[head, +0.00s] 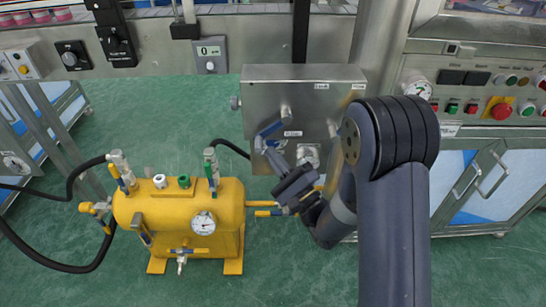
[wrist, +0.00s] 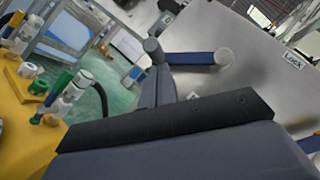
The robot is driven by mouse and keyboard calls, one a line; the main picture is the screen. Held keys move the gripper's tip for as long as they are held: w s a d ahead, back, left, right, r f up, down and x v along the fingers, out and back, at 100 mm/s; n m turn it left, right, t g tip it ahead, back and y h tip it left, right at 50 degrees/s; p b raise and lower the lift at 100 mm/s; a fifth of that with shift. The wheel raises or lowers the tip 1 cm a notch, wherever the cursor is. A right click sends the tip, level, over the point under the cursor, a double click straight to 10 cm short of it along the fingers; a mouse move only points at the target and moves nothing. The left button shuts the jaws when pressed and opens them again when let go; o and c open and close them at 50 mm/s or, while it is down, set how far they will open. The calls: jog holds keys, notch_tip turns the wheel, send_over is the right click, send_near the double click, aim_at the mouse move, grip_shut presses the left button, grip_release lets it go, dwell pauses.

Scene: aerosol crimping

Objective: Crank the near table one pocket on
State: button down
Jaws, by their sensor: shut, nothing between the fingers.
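A steel cabinet (head: 300,100) stands at the middle of the head view. A crank with a blue arm (head: 270,129) is on its front. In the wrist view the blue crank arm (wrist: 190,58) runs across the upper middle, with round grey ends. My gripper (head: 273,156) is just below the crank in the head view, its fingers pointing up and left. The fingers (wrist: 158,92) are shut and empty. I cannot tell whether they touch the crank. The turning table itself cannot be made out.
A yellow pressure tank (head: 190,232) with gauge, valves and black hoses stands left of my gripper. A "Lock" label (wrist: 293,61) shows on the steel face. A control panel with a red button (head: 501,111) is at right.

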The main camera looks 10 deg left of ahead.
jog(key=shift+a+r, duration=0.15)
jog(key=shift+a, duration=0.1)
jog(key=shift+s+a+r, duration=0.15)
jog(key=shift+a, duration=0.2)
dwell(0.4)
jog(key=a+r+b, duration=0.1)
jog(key=a+r+m+t+b, duration=0.1)
jog(key=a+b, duration=0.1)
jog(key=shift+s+m, duration=0.3)
jog(key=shift+s, duration=0.05)
notch_tip(320, 180, up, 8)
jog(key=m+t+b, duration=0.2)
jog(key=b, duration=0.3)
send_over(256, 150)
jog(key=shift+a+f, duration=0.15)
jog(key=shift+a, duration=0.25)
jog(key=shift+m+h, duration=0.3)
jog(key=shift+m, duration=0.1)
dwell(2.8)
